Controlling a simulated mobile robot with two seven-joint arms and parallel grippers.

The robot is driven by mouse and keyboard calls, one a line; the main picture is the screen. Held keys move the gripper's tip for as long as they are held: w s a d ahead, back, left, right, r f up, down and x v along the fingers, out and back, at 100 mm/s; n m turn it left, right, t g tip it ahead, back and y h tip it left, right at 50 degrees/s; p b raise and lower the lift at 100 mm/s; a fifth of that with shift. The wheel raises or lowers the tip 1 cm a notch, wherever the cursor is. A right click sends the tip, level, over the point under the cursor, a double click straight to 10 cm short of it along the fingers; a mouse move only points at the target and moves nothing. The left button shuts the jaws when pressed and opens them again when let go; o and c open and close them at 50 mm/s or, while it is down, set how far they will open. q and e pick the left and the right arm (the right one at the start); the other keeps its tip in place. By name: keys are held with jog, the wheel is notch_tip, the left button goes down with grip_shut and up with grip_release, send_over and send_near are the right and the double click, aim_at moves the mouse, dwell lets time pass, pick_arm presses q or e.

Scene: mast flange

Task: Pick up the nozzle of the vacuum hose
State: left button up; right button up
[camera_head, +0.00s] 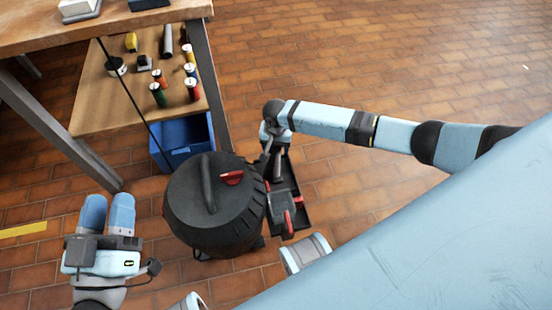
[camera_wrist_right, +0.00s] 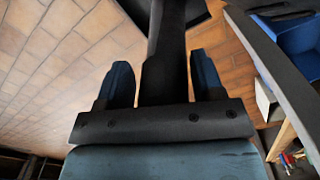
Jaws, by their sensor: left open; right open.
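The black vacuum (camera_head: 212,225) stands on the floor in the head view, with a grey top handle and a red switch. A thin black hose or cord runs from it up toward the table. My right gripper (camera_head: 270,148) is beside its upper right side, pointing down. In the right wrist view my right gripper (camera_wrist_right: 162,82) is open, its dark blue fingers either side of a long black tube (camera_wrist_right: 165,45), perhaps the hose nozzle; contact cannot be told. My left gripper (camera_head: 108,212) is open and empty, left of the vacuum.
A black tray-like item (camera_head: 290,218) with red parts lies right of the vacuum. A blue bin (camera_head: 182,140) stands behind it, under a wooden table (camera_head: 45,28) whose lower shelf (camera_head: 100,118) holds several small items. Tiled floor at the upper right is clear.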

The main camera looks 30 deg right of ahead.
aim_at(276, 163)
jog(key=f+b, duration=0.1)
jog(key=f, duration=0.1)
jog(key=f+b, duration=0.1)
jog(key=f, duration=0.2)
jog(key=shift+w+d+b, duration=0.15)
jog(key=shift+w+b, duration=0.05)
jog(key=shift+b, duration=0.2)
pick_arm(q)
jog(key=shift+g, duration=0.9)
jog(key=f, duration=0.4)
jog(key=shift+w+d+f, duration=0.1)
jog(key=shift+w+d, duration=0.1)
pick_arm(e)
jog(key=c, duration=0.9)
jog(key=shift+c, duration=0.4)
jog(key=shift+r, duration=0.15)
